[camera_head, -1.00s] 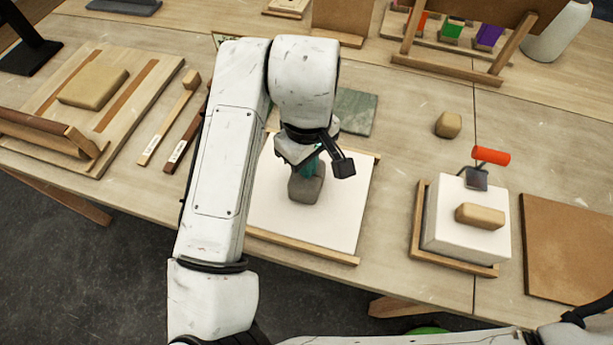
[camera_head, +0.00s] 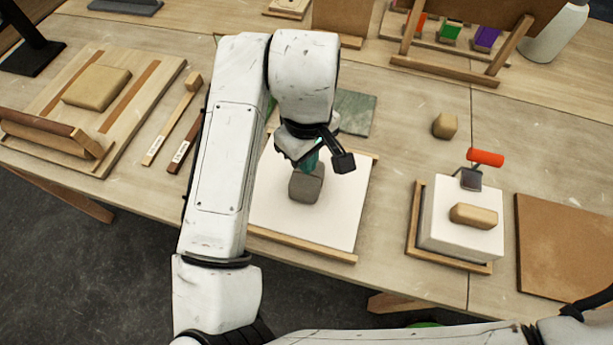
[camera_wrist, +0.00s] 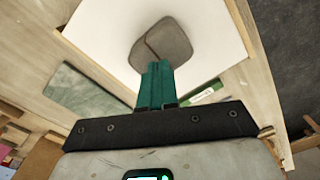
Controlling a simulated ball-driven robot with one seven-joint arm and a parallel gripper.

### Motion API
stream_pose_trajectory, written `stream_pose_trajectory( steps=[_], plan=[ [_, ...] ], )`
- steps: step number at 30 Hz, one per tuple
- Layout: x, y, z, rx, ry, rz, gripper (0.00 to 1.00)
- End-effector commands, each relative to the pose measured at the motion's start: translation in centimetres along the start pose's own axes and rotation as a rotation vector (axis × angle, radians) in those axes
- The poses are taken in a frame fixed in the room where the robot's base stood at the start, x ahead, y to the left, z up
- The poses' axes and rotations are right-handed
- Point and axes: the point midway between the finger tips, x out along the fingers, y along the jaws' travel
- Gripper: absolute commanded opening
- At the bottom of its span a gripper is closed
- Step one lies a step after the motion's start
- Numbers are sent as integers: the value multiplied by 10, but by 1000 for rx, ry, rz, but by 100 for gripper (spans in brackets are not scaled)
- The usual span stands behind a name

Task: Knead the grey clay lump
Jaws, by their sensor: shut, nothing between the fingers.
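The grey clay lump (camera_head: 306,186) sits on a white board (camera_head: 345,205) with wooden strips along its edges. In the wrist view the lump (camera_wrist: 163,42) is rounded, with a dark reddish line across its surface. My gripper (camera_head: 312,163) has green fingers, shut together and empty. It is at the far side of the lump in the head view. In the wrist view the fingertips (camera_wrist: 157,66) overlap the lump's near edge; I cannot tell whether they touch it. My wrist hides part of the board behind it.
A green-grey slab (camera_head: 354,112) lies behind the board. A white block (camera_head: 462,235) with a tan lump (camera_head: 473,216) and a red-handled tool (camera_head: 485,158) stands at the right. Two wooden tools lie at the left, beside a large wooden board (camera_head: 60,125).

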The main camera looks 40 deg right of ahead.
Motion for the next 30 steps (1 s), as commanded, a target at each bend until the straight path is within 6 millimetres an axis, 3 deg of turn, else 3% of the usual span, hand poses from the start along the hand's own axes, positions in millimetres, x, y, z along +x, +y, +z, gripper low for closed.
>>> stream_pose_trajectory(
  steps=[23, 30],
  plan=[
    [21, 0, 0, -1, -1, 0, 0],
    [19, 0, 0, -1, -1, 0, 0]
  ],
)
